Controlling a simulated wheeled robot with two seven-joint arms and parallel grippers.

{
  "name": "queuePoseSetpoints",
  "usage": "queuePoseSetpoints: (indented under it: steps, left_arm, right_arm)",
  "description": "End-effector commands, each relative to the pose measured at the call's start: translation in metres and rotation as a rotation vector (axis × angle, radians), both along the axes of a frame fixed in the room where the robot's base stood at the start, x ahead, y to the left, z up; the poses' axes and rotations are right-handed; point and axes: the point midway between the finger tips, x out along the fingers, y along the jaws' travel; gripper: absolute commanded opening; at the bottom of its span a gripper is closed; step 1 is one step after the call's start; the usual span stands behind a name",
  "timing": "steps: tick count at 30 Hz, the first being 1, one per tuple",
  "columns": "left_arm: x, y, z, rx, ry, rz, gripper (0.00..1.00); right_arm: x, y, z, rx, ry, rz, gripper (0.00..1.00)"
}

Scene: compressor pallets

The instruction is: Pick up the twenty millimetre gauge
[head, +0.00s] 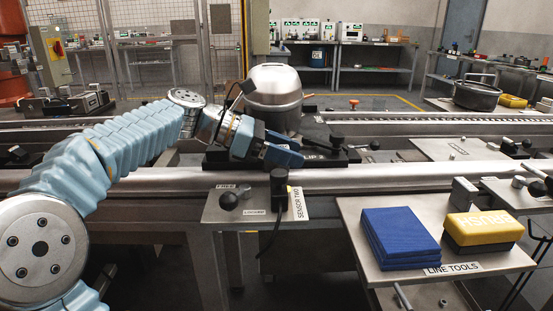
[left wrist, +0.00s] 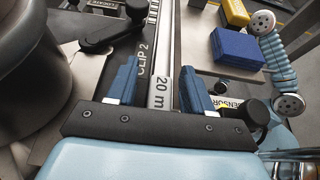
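The twenty millimetre gauge (left wrist: 162,88) shows in the left wrist view as a narrow metal bar with a label reading "20 m", the rest cut off. My left gripper (left wrist: 160,75) has its two blue fingers on either side of it, with a visible gap on each side. The fingers are open. In the head view, my left gripper (head: 292,150) is low over the black fixture by the rail, and I cannot make out the gauge there. A "CLIP 2" label (left wrist: 145,60) lies beside the left finger in the wrist view. My right gripper is in neither view.
A rounded metal compressor (head: 274,90) stands close behind the gripper. A sensor plate (head: 240,205) with black knobs sits in front. The line tools shelf (head: 385,288) at right carries blue pads (head: 400,236) and a yellow brush (head: 482,230).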

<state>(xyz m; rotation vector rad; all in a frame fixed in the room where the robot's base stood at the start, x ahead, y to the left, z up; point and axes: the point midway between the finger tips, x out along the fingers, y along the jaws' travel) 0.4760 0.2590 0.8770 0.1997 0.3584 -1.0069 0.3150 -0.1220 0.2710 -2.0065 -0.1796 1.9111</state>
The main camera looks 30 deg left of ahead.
Motion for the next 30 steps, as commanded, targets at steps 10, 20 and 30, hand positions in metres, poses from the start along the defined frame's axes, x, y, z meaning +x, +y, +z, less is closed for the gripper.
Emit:
queuePoseSetpoints:
  steps: [10,20,30]
  left_arm:
    - [0.0,0.0,0.0,0.0,0.0,0.0,0.0]
    - [0.0,0.0,0.002,-0.001,-0.003,0.0,0.0]
    - [0.0,0.0,0.04,0.0,-0.006,0.0,0.0]
  right_arm:
    - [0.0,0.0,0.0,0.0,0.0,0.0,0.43]
    - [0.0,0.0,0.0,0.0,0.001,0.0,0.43]
    - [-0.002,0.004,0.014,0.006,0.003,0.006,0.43]
